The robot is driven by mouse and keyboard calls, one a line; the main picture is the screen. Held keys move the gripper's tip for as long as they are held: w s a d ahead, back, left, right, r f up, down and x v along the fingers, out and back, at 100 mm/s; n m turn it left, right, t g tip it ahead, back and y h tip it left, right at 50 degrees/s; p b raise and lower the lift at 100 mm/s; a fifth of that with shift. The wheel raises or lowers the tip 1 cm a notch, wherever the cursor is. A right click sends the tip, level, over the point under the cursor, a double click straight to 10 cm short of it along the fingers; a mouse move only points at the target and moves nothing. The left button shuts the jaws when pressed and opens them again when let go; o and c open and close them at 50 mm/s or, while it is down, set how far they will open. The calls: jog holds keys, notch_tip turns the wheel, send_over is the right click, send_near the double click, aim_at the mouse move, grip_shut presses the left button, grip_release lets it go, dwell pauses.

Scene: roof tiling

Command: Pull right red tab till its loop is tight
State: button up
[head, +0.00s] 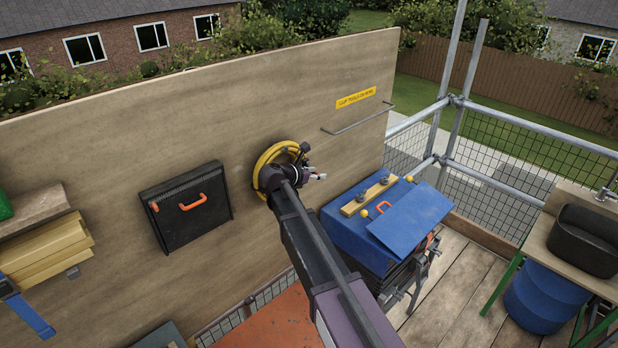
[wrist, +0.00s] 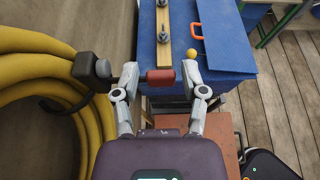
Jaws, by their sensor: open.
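In the wrist view a dull red tab (wrist: 160,77) lies between the two fingertips of my gripper (wrist: 160,78). The gripper is open, with a small gap on each side of the tab. A black buckle-like block (wrist: 86,66) sits left of the left finger, with a dark strap (wrist: 62,104) curving from it over a coiled yellow hose (wrist: 35,85). How tight the loop is I cannot tell. In the head view my gripper (head: 319,177) is small at the right edge of the yellow coil (head: 263,160), which hangs on the wooden board; my arm partly hides it.
A blue box (head: 350,225) with a yellow strip and knobs (head: 369,195) stands just right of my gripper. A dark panel with an orange handle (head: 188,206) is on the board at left. A metal rail (head: 358,119) is at upper right. Plank floor (head: 455,290) lies open at right.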

jog(key=shift+w+d+f, duration=0.15)
jog(key=shift+w+d, duration=0.1)
grip_shut()
jog(key=shift+s+d, duration=1.15)
dwell(0.4)
jog(key=shift+o, duration=1.4)
grip_release()
